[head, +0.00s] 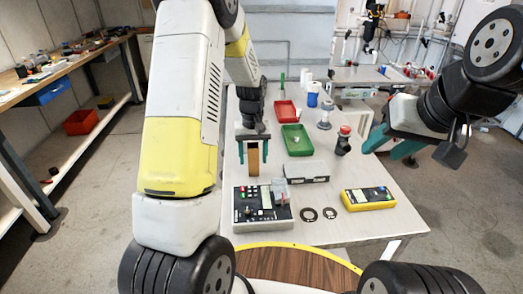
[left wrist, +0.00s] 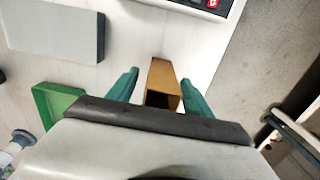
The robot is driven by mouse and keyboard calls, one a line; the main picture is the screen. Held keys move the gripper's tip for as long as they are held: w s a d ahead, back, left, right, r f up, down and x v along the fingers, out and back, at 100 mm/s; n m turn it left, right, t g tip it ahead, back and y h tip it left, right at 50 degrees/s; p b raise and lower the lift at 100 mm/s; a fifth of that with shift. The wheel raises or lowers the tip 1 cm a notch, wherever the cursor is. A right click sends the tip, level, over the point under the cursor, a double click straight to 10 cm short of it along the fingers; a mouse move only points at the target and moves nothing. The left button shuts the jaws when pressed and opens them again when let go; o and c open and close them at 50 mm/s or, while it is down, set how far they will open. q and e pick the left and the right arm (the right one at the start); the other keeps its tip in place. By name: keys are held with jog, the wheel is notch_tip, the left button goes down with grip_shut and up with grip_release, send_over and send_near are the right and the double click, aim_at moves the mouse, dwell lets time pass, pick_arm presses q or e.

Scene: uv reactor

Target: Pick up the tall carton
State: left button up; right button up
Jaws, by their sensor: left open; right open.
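The tall carton (head: 253,162) is a narrow brown box standing on the white table, left of the green tray. My left gripper (head: 253,150) is above it, pointing down, with one teal finger on each side of the carton. In the left wrist view, the carton (left wrist: 164,78) lies between the two open fingers (left wrist: 160,92), with visible gaps on both sides. Its near end looks open and dark, and its lower part is partly hidden by the gripper body. My right gripper (head: 392,143) is open and empty, raised over the table's right side.
Near the carton are a green tray (head: 297,151), a grey box (head: 307,173) and a control panel (head: 262,208). A red tray (head: 285,111), a red-topped dark bottle (head: 343,142) and a yellow meter (head: 368,199) are further off. Bare table (head: 365,170) shows at the right.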

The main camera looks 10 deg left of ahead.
pick_arm(q)
jog(key=shift+f, duration=0.2)
grip_shut()
